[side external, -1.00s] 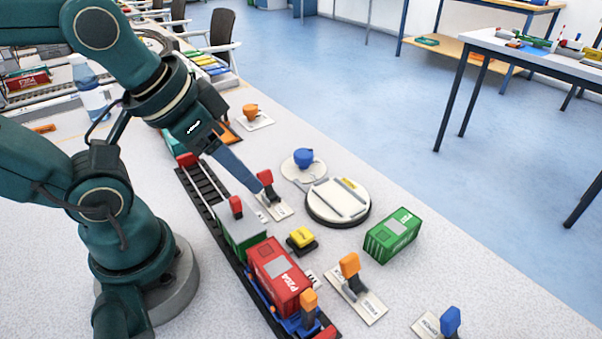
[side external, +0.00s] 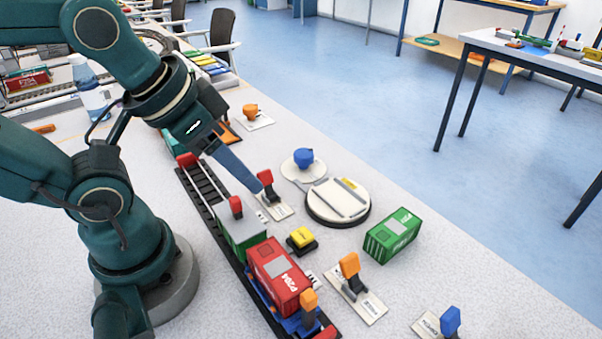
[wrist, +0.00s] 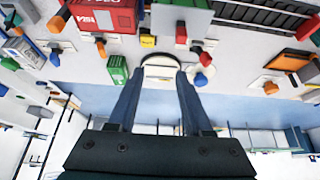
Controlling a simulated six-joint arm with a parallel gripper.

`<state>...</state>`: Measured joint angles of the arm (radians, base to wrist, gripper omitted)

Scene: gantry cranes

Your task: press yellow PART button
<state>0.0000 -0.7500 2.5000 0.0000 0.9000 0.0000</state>
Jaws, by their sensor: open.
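The yellow button (side external: 302,237) sits on a dark base on the table, beside the train. It also shows in the wrist view (wrist: 147,41), near the top. My gripper (side external: 258,188) is up and left of the button in the side view, its fingers slanting down close to a red-handled lever (side external: 266,180). I cannot tell whether they touch it. In the wrist view my gripper (wrist: 161,72) is open, with nothing gripped between its two blue fingers. The button is apart from the fingers.
A red container (side external: 279,276) rides on the track to the lower left of the button. A round turntable (side external: 337,202) and a green container (side external: 393,236) lie to its right. Orange (side external: 349,265) and blue (side external: 450,321) levers stand lower right.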

